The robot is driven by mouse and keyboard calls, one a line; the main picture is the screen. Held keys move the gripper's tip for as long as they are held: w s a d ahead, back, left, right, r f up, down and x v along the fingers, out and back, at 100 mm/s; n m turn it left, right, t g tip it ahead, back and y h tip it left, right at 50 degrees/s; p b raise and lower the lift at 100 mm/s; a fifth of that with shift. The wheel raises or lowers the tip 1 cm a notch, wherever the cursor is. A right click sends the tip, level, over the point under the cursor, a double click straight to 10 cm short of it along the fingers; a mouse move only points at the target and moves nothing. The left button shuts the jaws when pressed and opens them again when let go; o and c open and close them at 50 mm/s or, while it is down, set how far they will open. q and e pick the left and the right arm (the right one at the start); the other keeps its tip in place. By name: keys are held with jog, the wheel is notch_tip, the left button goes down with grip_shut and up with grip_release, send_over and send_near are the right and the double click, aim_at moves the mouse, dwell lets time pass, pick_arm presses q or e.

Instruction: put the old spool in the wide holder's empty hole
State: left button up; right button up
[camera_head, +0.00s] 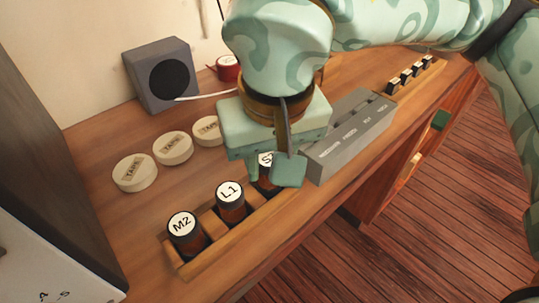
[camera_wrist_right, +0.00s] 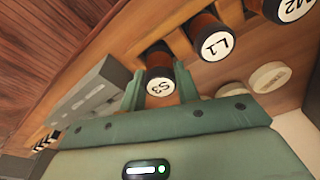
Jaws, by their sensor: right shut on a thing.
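A wooden holder (camera_head: 226,246) lies along the desk's front edge. Dark spools with round white labels, M2 (camera_head: 183,231) and L1 (camera_head: 230,197), stand upright in it. A third spool, S3 (camera_head: 266,159), is at its right end, partly hidden by my right gripper (camera_head: 269,172). The right wrist view shows spool S3 (camera_wrist_right: 160,84) between the two fingers of my right gripper (camera_wrist_right: 160,91), which is shut on it. I cannot tell whether S3 sits in the holder or is raised. No label reads as old, and no empty hole is visible. My left gripper is out of view.
Three pale tape rolls (camera_head: 173,149) lie behind the holder. A grey speaker box (camera_head: 162,78) and a red object (camera_head: 228,67) stand farther back. A grey slotted box (camera_head: 345,137) is close on the right, with several small dark pieces (camera_head: 408,76) beyond it.

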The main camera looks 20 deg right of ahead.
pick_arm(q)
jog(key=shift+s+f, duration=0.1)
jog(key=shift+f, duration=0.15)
pick_arm(e)
jog(key=shift+f, duration=0.6)
dwell(1.8)
jog(key=o, duration=1.1)
jog(key=shift+c, duration=0.2)
pick_arm(q)
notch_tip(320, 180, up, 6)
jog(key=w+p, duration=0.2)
jog(key=p, duration=0.3)
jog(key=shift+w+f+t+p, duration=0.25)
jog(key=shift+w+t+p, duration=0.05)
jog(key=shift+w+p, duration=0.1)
pick_arm(e)
notch_tip(320, 180, up, 16)
jog(key=s, duration=0.2)
jog(key=shift+s, duration=0.2)
jog(key=shift+a+r, duration=0.1)
jog(key=shift+r, duration=0.05)
